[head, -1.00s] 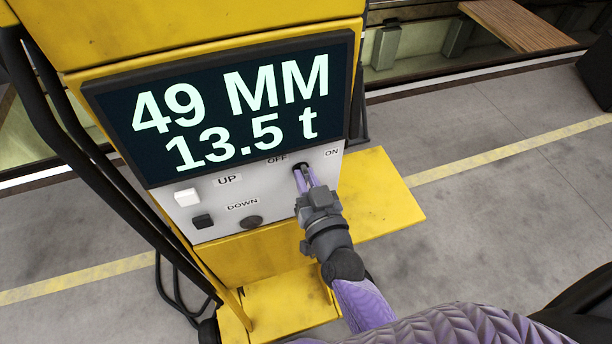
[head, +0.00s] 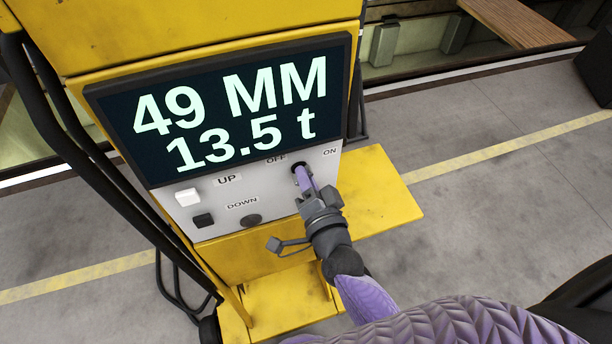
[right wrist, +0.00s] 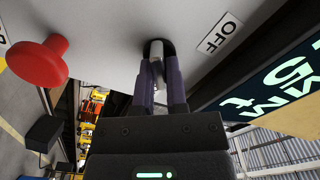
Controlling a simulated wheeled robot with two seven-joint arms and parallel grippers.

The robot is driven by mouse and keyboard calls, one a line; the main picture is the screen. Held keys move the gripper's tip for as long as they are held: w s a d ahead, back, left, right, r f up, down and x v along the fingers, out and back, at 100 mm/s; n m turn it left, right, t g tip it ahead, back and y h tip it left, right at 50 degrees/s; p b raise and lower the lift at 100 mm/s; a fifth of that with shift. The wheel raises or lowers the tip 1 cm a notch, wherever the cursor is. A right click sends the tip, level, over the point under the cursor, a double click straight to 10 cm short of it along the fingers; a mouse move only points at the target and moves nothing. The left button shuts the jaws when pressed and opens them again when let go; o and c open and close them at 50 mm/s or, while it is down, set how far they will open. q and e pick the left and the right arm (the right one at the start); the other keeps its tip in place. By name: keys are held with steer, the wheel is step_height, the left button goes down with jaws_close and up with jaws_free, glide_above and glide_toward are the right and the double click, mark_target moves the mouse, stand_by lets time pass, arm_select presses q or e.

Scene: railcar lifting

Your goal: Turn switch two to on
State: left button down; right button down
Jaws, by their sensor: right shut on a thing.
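The switch (right wrist: 157,50) is a small pale lever on a dark round base in the light panel (head: 275,190) of the yellow machine. In the head view, OFF and ON labels stand to the left and right above it. My right gripper (head: 303,176) is at the switch, its purple fingers pointing into the panel and hiding the lever there. In the right wrist view my right gripper (right wrist: 160,78) is shut on the lever, one finger on each side. The OFF label (right wrist: 219,34) is close beside it. My left gripper is not in view.
A display (head: 225,105) reads 49 MM and 13.5 t. A white UP button (head: 187,197) and a black DOWN button (head: 203,220) are at the panel's left. A red knob (right wrist: 38,62) stands out near the switch. Dark cables (head: 85,150) hang at the left.

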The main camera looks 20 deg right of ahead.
steer(key=shift+m, duration=0.6)
steer(key=c, duration=0.7)
jaws_free()
steer(key=shift+o, duration=0.2)
steer(key=s+b, duration=0.1)
steer(key=s, duration=0.9)
steer(key=shift+d, duration=0.2)
